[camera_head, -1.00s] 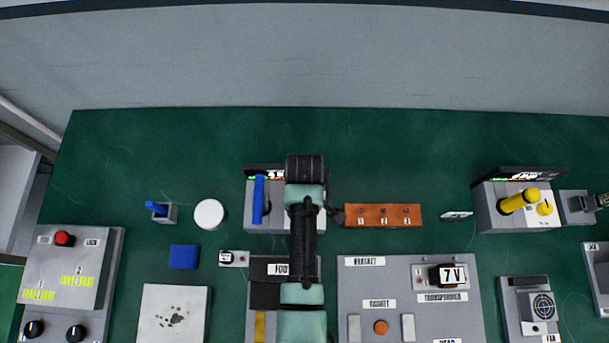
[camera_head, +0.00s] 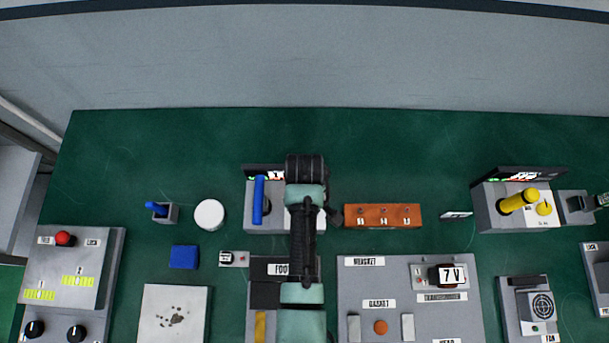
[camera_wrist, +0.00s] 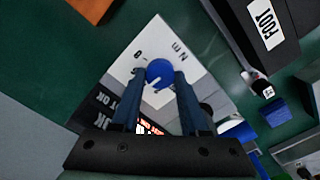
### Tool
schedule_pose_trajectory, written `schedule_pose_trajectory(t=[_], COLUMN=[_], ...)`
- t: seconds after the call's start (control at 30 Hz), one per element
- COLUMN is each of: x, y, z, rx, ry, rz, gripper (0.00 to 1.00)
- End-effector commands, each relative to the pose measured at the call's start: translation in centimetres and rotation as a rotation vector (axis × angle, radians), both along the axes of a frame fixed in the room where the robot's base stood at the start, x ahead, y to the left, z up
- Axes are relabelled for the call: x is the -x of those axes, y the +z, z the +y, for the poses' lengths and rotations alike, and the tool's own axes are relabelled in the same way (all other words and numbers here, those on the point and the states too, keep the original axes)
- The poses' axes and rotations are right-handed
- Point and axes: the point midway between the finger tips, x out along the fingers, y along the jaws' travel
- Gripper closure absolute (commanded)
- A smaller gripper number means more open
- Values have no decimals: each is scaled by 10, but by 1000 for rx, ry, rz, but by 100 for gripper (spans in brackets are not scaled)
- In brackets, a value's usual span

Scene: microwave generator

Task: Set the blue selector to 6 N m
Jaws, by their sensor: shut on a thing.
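The blue selector (camera_wrist: 159,71) is a round knob with a pale pointer mark, on the pale top face of a grey box (camera_wrist: 203,84). My gripper (camera_wrist: 160,76) has its two fingers on either side of the knob and is shut on it. Printed marks on the face, including "N m", show beyond the knob; the number at the pointer cannot be read. In the head view the same box (camera_head: 281,222) has a blue lever (camera_head: 259,199) and a small display (camera_head: 272,174) at its back. My arm hides the selector and the fingertips there.
An orange block (camera_head: 383,216) with numbered positions stands right of the box. A white disc (camera_head: 209,214) and a blue block (camera_head: 184,257) are to the left. A box with a yellow lever (camera_head: 518,200) stands at the right. The green table behind is clear.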

Motion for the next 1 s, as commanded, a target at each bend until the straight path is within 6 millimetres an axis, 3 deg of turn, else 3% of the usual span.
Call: schedule_pose_trajectory(t=[0.6,1.0], x=[-1,-1], y=[2,1], z=[-1,-1], rx=[-1,-1], ry=[-449,-619], rz=[0,-1], gripper=[100,100])
